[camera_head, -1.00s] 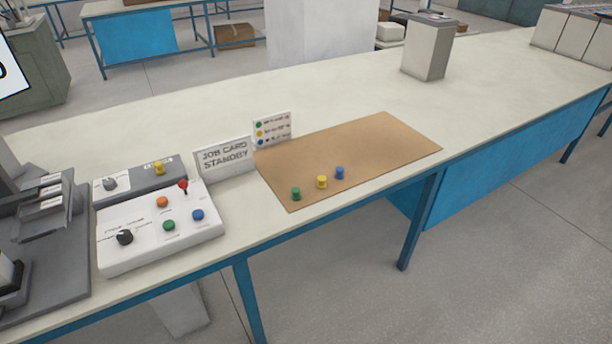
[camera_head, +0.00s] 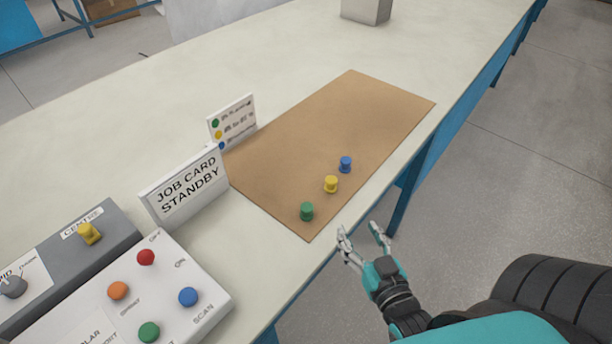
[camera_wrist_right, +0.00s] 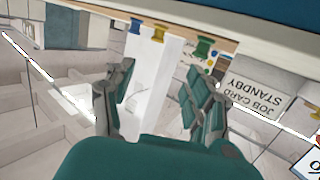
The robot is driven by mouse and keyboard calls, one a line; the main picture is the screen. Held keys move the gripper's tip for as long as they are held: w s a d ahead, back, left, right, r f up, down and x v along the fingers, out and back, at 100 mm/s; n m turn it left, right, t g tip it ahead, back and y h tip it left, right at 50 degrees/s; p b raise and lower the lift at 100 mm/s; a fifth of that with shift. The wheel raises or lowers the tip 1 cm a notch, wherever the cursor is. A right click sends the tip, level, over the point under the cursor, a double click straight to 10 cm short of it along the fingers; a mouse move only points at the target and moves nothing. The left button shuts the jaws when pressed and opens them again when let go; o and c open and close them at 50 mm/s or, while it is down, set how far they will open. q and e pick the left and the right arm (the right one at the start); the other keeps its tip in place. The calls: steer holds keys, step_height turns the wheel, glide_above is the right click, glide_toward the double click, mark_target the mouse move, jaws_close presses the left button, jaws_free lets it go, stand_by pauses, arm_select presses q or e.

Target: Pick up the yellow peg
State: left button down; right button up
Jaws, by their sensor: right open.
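The yellow peg (camera_head: 331,184) stands upright on the brown mat (camera_head: 300,125), between the green peg (camera_head: 307,211) and the blue peg (camera_head: 345,164). My right gripper (camera_head: 361,235) is open and empty, just off the table's front edge, below and to the right of the pegs in the head view. In the right wrist view the open fingers (camera_wrist_right: 158,85) point toward the table edge. The yellow peg (camera_wrist_right: 160,33), blue peg (camera_wrist_right: 135,25) and green peg (camera_wrist_right: 204,47) show beyond them. My left gripper is not in view.
A job card sign (camera_head: 186,189) and a small colour-dot card (camera_head: 232,122) stand left of the mat. A white button box (camera_head: 160,290) and a grey panel (camera_head: 60,262) with a yellow knob (camera_head: 89,233) are at lower left. The mat behind the pegs is clear.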

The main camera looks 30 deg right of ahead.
glide_toward(333, 185)
steer(key=w, duration=0.1)
steer(key=w+p, duration=0.1)
steer(key=w, duration=0.1)
steer(key=shift+w+d+r, duration=0.15)
steer(key=shift+r, duration=0.05)
steer(key=shift+x, duration=0.85)
steer(key=x, duration=0.3)
steer(key=p+x, duration=0.1)
steer(key=shift+w+d+f, duration=0.25)
steer(key=shift+w+f, duration=0.05)
steer(key=shift+f, duration=0.1)
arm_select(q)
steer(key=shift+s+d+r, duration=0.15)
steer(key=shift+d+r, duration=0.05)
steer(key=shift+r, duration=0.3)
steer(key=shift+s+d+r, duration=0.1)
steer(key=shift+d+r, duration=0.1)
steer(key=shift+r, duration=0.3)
arm_select(e)
steer(key=shift+s, duration=0.1)
steer(key=c, duration=1)
